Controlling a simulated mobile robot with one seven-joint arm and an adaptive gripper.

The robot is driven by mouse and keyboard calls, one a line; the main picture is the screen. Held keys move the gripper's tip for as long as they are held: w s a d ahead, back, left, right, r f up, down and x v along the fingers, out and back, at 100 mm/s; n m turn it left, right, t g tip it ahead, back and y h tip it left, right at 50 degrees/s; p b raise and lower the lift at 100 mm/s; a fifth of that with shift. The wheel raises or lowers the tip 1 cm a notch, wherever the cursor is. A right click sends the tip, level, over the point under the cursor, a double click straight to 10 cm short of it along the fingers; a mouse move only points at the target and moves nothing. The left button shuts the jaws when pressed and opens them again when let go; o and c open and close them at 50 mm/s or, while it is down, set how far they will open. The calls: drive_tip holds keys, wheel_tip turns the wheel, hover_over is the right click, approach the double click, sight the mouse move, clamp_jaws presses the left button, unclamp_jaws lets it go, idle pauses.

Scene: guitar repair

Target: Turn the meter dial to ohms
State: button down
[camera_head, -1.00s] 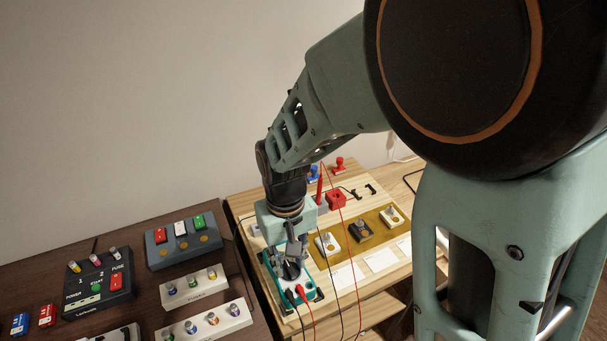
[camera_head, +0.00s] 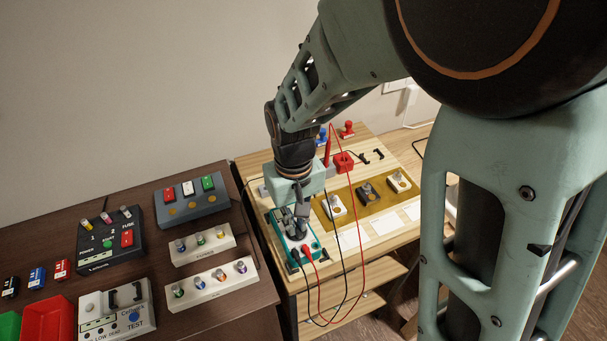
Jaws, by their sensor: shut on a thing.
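The meter (camera_head: 318,250) is a teal-edged box lying on the light wooden bench at its near left corner. Red and black leads plug into its near end. My gripper (camera_head: 297,229) points down over the meter and is shut on the meter dial, which is mostly hidden under the fingers. The dial's pointer and the markings around it are too small and covered to read.
A tan mat (camera_head: 371,198) with several small switch blocks lies right of the meter. A red block (camera_head: 344,162) holds a probe behind. The dark table (camera_head: 150,290) at left carries fuse and switch boxes. The leads loop over the bench's front edge.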

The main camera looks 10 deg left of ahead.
drive_tip(key=n, duration=0.3)
drive_tip(key=shift+b, duration=0.35)
drive_tip(key=shift+n, duration=1.9)
drive_tip(key=c, duration=2)
unclamp_jaws()
drive_tip(key=shift+c, duration=0.2)
wheel_tip(320, 180, up, 12)
